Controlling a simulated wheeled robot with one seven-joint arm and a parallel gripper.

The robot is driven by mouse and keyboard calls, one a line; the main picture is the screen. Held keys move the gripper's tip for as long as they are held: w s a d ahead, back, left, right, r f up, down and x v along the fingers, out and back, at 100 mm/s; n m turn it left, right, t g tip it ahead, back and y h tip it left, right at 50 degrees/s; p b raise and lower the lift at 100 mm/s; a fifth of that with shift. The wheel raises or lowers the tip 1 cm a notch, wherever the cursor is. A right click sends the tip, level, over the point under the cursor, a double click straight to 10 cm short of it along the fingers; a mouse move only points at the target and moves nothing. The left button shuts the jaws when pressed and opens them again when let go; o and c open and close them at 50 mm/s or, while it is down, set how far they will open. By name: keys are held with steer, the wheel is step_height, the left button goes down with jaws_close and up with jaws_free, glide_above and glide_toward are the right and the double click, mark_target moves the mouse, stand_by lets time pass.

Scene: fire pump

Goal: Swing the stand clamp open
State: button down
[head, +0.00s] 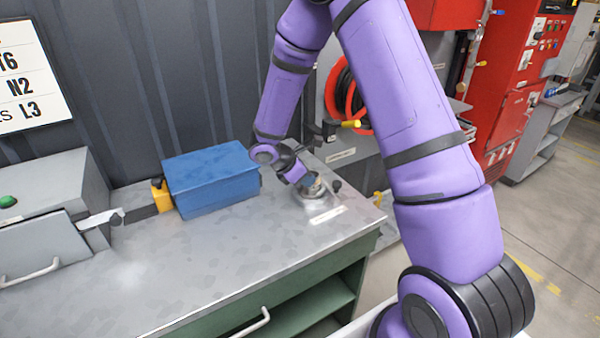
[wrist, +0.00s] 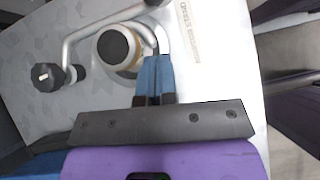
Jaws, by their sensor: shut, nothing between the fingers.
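The stand clamp is a bent grey metal bar (wrist: 85,32) with a black knob (wrist: 47,77) at its left end in the wrist view. In the head view my gripper (head: 309,183) partly hides the stand.
A blue box (head: 212,178) and a yellow item (head: 162,196) sit left on the metal bench (head: 230,265). A grey cabinet (head: 45,205) stands further left. A red hose reel (head: 345,95) hangs behind the stand. The front of the benchtop is clear.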

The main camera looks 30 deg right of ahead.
steer(key=d+f, duration=0.2)
steer(key=d, duration=0.1)
steer(key=d+f, duration=0.1)
steer(key=shift+s+d, duration=0.3)
steer(key=shift+s, duration=0.05)
steer(key=shift+d+f, duration=0.1)
steer(key=shift+d, duration=0.65)
steer(key=shift+d, duration=0.2)
